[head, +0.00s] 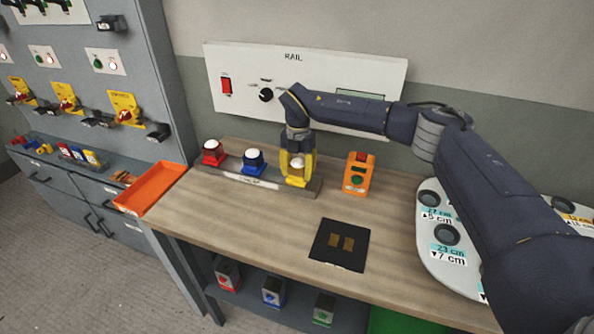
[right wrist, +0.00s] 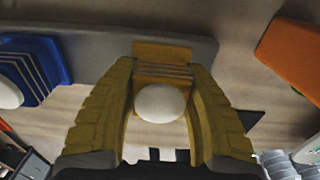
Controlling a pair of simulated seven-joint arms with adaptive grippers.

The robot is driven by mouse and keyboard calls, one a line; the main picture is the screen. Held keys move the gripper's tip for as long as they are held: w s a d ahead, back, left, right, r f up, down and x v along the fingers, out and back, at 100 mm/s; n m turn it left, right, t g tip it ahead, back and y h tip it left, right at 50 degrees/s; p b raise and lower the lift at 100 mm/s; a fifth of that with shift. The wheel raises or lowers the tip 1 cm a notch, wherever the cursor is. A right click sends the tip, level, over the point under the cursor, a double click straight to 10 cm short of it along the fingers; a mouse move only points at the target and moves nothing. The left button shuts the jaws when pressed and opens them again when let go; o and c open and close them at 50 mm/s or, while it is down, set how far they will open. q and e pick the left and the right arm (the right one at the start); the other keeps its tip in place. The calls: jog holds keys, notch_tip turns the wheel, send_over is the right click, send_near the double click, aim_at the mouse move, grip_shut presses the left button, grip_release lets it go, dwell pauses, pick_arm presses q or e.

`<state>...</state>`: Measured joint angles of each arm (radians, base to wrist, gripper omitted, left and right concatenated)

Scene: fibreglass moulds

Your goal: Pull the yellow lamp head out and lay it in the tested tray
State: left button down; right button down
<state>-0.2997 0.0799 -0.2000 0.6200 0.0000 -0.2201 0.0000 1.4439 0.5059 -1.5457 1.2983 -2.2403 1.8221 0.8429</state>
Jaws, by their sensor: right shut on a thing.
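The yellow lamp head (head: 297,180) has a white dome and is at the right end of the grey rail (head: 235,178) on the bench. My right gripper (head: 298,163) comes down over it from above, shut on it. In the right wrist view, the white dome and ribbed yellow body of the lamp head (right wrist: 162,52) show between the two yellow fingers (right wrist: 160,110). Its lower end is hidden, so I cannot tell how deep it sits. No tray label is readable; an orange tray (head: 158,197) lies at the bench's left end. My left gripper is out of view.
A red lamp head (head: 213,155) and a blue one (head: 253,161) stand on the rail to the left. An orange box (head: 358,174) stands close on the right. A black mat (head: 340,257) lies in front. Part of a green surface (head: 400,322) shows below the bench edge.

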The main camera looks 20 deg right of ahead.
aim_at(298, 160)
jog(key=shift+r, duration=2.9)
